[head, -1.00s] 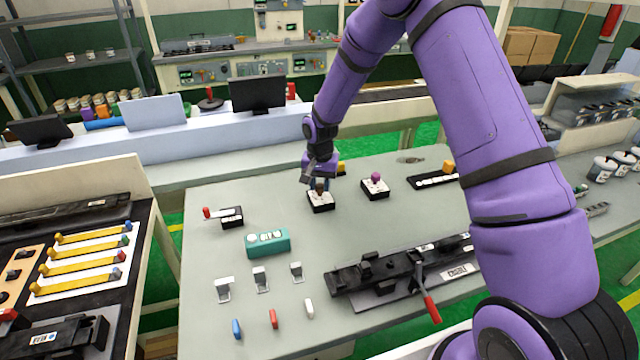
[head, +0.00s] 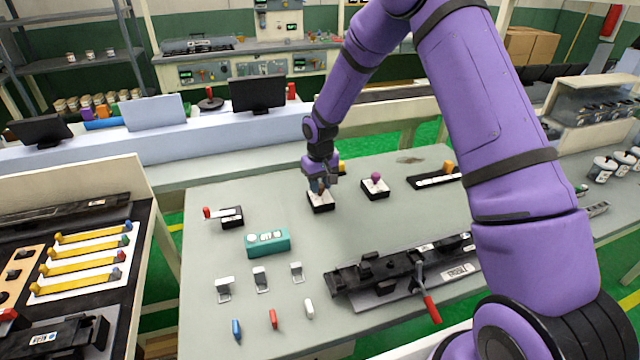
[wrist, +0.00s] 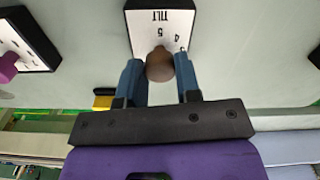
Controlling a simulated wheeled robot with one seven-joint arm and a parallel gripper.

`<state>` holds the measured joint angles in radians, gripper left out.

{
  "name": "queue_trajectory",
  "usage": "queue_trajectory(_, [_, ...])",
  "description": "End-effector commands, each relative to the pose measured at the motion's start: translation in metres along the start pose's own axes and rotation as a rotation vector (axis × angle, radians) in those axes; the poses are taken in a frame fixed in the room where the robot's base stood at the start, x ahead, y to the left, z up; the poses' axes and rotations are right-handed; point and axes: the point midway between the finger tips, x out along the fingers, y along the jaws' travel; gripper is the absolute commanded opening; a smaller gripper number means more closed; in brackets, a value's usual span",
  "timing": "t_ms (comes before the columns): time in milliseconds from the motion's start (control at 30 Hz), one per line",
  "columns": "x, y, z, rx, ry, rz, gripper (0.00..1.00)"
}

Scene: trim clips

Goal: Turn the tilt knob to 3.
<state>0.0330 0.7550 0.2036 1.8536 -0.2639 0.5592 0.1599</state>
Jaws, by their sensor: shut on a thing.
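The tilt knob (wrist: 160,65) is a brown knob on a black box with a white dial plate (wrist: 146,22) marked TILT, upside down in the wrist view. The digits 5 and 4 show; the others are hidden or cut off. In the head view the tilt box (head: 320,204) stands near the middle of the grey table. My gripper (wrist: 160,78) is shut on the knob, one blue finger on each side. In the head view my gripper (head: 319,184) covers most of the knob. I cannot tell which digit the knob points to.
A box with a purple knob (head: 376,179) stands just right of the tilt box. A slider box with an orange handle (head: 447,166) is further right. A red-handled switch (head: 230,216), a teal button box (head: 267,242) and a black fixture (head: 400,272) stand nearer.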

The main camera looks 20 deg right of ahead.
Motion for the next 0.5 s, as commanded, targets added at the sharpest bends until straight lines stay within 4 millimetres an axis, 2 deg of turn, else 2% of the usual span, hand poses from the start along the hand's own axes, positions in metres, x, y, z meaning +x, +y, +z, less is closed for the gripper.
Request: queue_trajectory(500, [-0.0005, 0.0001, -0.0004, -0.044, 0.001, 0.0, 0.07])
